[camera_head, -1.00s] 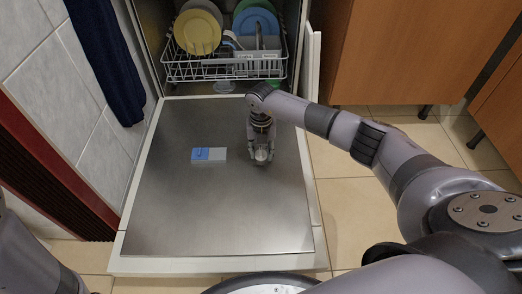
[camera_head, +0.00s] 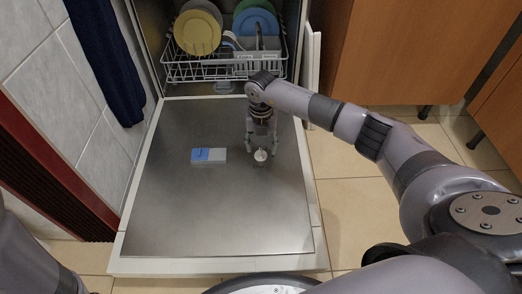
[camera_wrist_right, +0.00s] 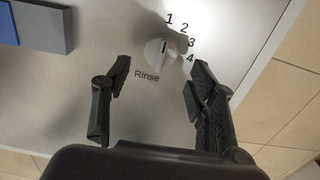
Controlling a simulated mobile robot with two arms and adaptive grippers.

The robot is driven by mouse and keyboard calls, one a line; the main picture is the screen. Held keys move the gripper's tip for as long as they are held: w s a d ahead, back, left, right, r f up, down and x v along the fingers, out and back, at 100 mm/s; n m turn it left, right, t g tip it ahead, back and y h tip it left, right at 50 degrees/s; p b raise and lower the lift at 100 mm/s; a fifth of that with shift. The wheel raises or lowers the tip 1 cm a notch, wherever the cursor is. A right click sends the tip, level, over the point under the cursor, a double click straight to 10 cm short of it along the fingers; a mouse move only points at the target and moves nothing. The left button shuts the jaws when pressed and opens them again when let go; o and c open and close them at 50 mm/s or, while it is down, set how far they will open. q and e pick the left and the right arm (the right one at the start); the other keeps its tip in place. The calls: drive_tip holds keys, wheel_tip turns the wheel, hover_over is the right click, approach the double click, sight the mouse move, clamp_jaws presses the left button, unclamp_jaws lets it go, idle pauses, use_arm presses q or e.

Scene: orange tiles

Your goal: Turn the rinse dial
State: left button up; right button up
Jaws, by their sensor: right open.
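The rinse dial (camera_head: 260,155) is a small round pale knob on the inner face of the open dishwasher door (camera_head: 210,215). In the right wrist view the dial (camera_wrist_right: 158,52) has a dark pointer line, the word "Rinse" below it and the numbers 1 to 4 around its upper right. My right gripper (camera_head: 262,150) is open over the door at the dial. In the right wrist view its fingers (camera_wrist_right: 158,75) are spread apart, with the dial just beyond the gap between them and nothing held. My left gripper is out of view; only part of my left arm shows.
A grey and blue detergent box (camera_head: 208,155) is on the door left of the dial. A rack (camera_head: 225,68) with plates stands inside the dishwasher. A dark towel (camera_head: 103,60) hangs at left, and a wooden cabinet (camera_head: 410,50) is at right.

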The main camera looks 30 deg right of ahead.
sight(261, 153)
wheel_tip(261, 153, up, 8)
drive_tip(key=shift+r, duration=0.15)
idle(0.5)
